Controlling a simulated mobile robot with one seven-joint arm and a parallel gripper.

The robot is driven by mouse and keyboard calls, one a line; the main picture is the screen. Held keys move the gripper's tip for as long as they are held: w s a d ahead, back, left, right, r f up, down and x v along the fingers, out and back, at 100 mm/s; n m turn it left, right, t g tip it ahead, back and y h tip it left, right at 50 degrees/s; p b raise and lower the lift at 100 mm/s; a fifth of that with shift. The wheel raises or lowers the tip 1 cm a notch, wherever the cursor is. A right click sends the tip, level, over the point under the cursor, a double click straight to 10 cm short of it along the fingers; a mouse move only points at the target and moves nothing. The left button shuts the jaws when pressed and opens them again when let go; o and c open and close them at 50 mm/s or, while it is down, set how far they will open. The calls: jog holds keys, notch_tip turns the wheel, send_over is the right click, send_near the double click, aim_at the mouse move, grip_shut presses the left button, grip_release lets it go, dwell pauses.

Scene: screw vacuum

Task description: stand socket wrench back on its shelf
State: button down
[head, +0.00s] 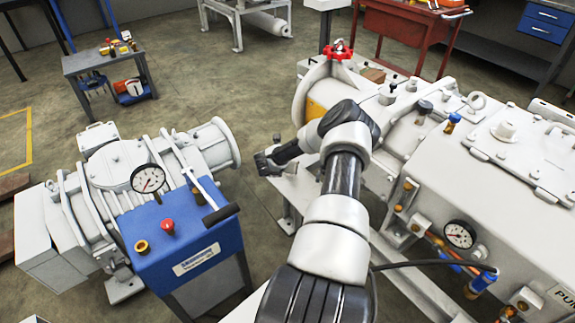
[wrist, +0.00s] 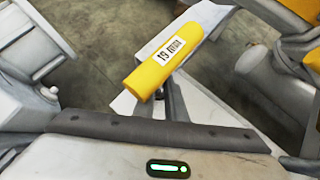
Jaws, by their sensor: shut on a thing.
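The socket wrench has a yellow cylindrical handle (wrist: 165,60) with a white label reading 19; it stands out in the middle of the wrist view, leaning up to the right. A short dark metal part shows under its lower end. My gripper (head: 268,161) is at the end of my arm, just left of the large pump in the head view, and is shut on the wrench. The fingers' contact is hidden in the wrist view. In the head view I cannot make out the wrench clearly. A pale flat ledge (wrist: 215,112) lies below the handle; I cannot tell whether it is the shelf.
A large white pump (head: 430,150) with gauge and valves fills the right. A smaller pump (head: 110,190) with a blue panel (head: 190,240) stands left. A small grey table (head: 100,62) and a red cart (head: 410,25) stand behind. Open floor lies between them.

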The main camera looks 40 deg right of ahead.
jog(key=shift+f, duration=0.15)
jog(key=shift+f+b, duration=0.4)
jog(key=shift+b, duration=0.1)
jog(key=shift+f+b, duration=0.25)
jog(key=shift+b, duration=0.05)
dwell(0.5)
jog(key=c, duration=0.9)
grip_release()
jog(key=shift+r, duration=0.2)
jog(key=shift+r+p, duration=0.65)
jog(key=shift+r, duration=0.1)
jog(key=shift+r, duration=0.15)
